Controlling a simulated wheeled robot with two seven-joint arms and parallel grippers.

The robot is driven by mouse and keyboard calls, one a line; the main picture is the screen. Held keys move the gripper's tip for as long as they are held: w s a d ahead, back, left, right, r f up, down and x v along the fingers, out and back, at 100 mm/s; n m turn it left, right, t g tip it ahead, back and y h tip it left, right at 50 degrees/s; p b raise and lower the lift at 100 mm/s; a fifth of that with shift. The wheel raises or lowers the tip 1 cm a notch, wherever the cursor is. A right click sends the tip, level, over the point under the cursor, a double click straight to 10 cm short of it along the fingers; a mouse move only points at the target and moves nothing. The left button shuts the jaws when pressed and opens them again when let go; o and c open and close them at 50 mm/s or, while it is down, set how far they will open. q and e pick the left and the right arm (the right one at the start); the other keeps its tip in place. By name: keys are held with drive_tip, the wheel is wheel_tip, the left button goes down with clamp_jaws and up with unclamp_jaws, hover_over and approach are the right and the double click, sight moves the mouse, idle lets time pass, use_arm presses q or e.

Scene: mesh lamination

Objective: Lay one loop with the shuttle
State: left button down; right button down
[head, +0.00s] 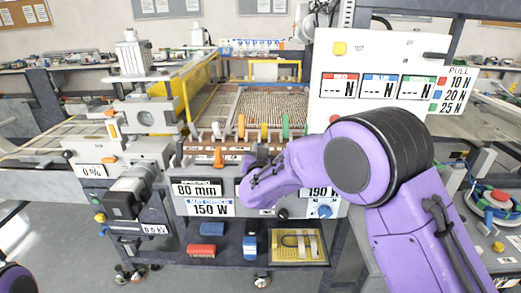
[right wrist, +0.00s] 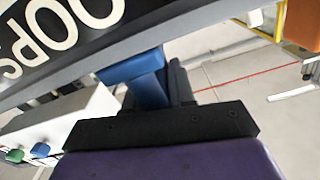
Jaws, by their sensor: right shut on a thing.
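My right arm reaches across the front of the machine in the head view, with its gripper (head: 258,184) low at the machine's front panel. Its fingertips are mostly hidden there. In the right wrist view the dark gripper (right wrist: 172,88) is shut on a blue handle (right wrist: 138,72), right below a panel lettered "OOPS". I cannot tell whether this handle belongs to the shuttle. A bed of fine mesh or cords (head: 270,103) lies behind the front rail. My left gripper is out of view.
Orange (head: 241,126), yellow (head: 264,132) and green (head: 286,126) upright levers stand by the bed's front. A white force board (head: 378,75) rises at right.

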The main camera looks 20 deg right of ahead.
drive_tip(key=shift+a, duration=0.15)
drive_tip(key=c, duration=1.3)
unclamp_jaws()
drive_tip(key=shift+o, duration=1.2)
drive_tip(key=shift+a, duration=0.35)
drive_tip(key=shift+d, duration=0.25)
drive_tip(key=shift+s+a, duration=0.15)
drive_tip(key=shift+s, duration=0.15)
drive_tip(key=b+v, duration=0.2)
drive_tip(key=v, duration=0.8)
drive_tip(key=shift+b, duration=0.4)
